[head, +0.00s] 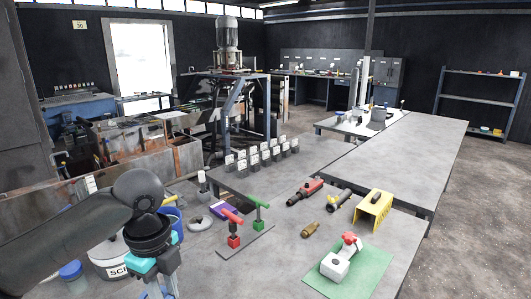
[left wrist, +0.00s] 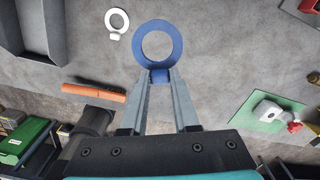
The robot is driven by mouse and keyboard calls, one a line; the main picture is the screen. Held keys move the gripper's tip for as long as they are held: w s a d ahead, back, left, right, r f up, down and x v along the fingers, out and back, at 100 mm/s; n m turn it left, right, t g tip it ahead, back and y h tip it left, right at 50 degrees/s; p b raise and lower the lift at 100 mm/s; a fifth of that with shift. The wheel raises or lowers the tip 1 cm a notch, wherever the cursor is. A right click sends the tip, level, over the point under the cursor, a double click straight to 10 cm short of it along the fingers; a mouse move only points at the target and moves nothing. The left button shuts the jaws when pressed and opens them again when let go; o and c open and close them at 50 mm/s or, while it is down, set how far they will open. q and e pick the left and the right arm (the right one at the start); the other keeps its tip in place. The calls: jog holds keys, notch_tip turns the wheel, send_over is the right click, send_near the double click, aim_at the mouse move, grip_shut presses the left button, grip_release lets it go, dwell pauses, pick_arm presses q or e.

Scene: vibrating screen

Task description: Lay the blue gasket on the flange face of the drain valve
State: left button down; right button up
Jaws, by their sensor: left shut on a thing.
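The blue gasket (left wrist: 160,60) is a flat ring with a small tab. My left gripper (left wrist: 160,77) is shut on the tab and holds the ring out beyond its fingertips, above the grey table. What looks like the drain valve, a pale body with a red knob (head: 341,262), stands on a green mat (head: 372,270), well right of the gripper. The valve also shows at right in the wrist view (left wrist: 268,110). My right gripper is out of view.
A pale ring (head: 199,223) lies on the table. Red and green clamps (head: 234,241) stand between my left gripper and the mat. A brass fitting (head: 310,230), a red tool (head: 305,192) and a yellow stand (head: 373,210) are further back.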

pick_arm(q)
jog(key=s+d+f+n+b, duration=0.1)
jog(key=s+n+b, duration=0.1)
jog(key=n, duration=0.9)
jog(key=s+d+f+n+b, duration=0.2)
jog(key=s+n+b, duration=0.1)
jog(key=n, duration=0.8)
jog(key=shift+s, duration=0.65)
jog(key=shift+f, duration=0.1)
